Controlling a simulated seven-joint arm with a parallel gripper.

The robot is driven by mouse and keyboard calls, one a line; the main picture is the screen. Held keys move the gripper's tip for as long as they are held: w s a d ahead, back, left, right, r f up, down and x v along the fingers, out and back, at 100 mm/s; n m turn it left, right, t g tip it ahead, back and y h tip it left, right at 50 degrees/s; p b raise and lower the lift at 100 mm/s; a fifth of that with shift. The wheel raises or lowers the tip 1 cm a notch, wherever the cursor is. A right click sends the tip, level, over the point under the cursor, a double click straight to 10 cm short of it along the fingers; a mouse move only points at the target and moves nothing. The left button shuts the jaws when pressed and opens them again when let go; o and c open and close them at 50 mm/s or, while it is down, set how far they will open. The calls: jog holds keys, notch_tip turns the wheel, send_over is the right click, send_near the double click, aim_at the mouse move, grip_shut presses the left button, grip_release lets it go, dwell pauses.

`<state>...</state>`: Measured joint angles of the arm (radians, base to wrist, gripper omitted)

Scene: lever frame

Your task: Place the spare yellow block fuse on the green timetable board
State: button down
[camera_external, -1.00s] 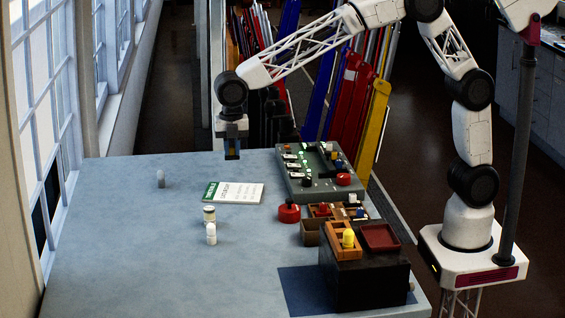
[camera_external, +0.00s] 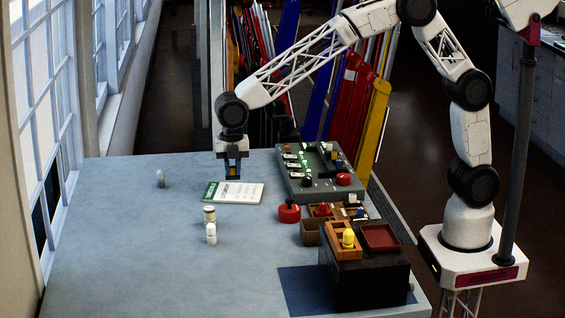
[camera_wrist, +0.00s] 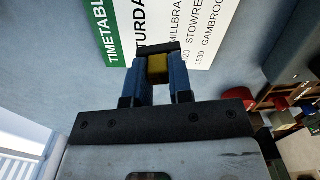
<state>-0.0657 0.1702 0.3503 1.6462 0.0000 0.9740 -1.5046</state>
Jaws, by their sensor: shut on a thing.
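The timetable board (camera_external: 240,194) lies flat on the table, white with a green strip at its left end. In the wrist view the board (camera_wrist: 110,38) shows printed text behind the fingers. My gripper (camera_external: 233,173) is pointing down at the board's far edge, its blue fingers shut on the yellow block fuse (camera_wrist: 158,68). The fuse has a dark end and shows between the fingertips. It overlaps the board in the wrist view. I cannot tell whether it touches the board or hangs just above it.
A grey panel (camera_external: 296,184) with switches and lit green marks stands right of the board. A red knob (camera_external: 289,211) and small trays lie nearer. A yellow-domed piece (camera_external: 348,238) sits in an orange holder on a black box. Small white bottles stand left of centre; the table's left is mostly clear.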

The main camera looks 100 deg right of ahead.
aim_at(233, 175)
jog(key=shift+f, duration=1.9)
jog(key=c, duration=1)
grip_release()
jog(key=shift+f, duration=0.1)
notch_tip(233, 175, up, 12)
